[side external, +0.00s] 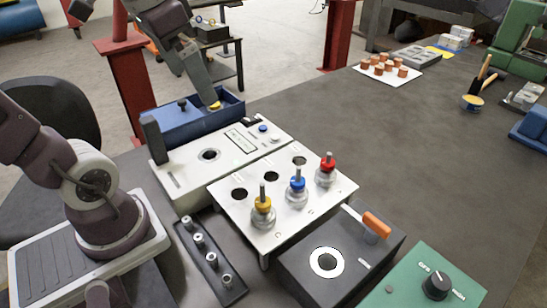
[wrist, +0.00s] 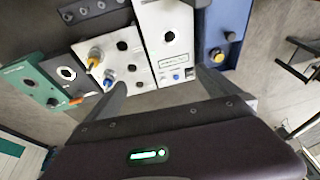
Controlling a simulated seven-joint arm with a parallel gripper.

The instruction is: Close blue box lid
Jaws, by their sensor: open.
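The blue box (side external: 200,125) stands at the back left of the bench in the side view, behind the white panels. It also shows at the upper right of the wrist view (wrist: 232,20), with a yellow round part (wrist: 230,37) and a dark knob on it. I cannot clearly tell the lid from the box or how far it is open. My gripper (side external: 212,100) reaches down over the box in the side view and hides part of it. In the wrist view my gripper (wrist: 160,78) has its two fingers wide apart with nothing between them.
A white panel box (side external: 225,155) stands next to the blue box. A white plate (side external: 285,200) with yellow, blue and red knobs is in front of it. A dark box (side external: 340,265) with an orange handle and a green panel (side external: 435,280) stand nearer.

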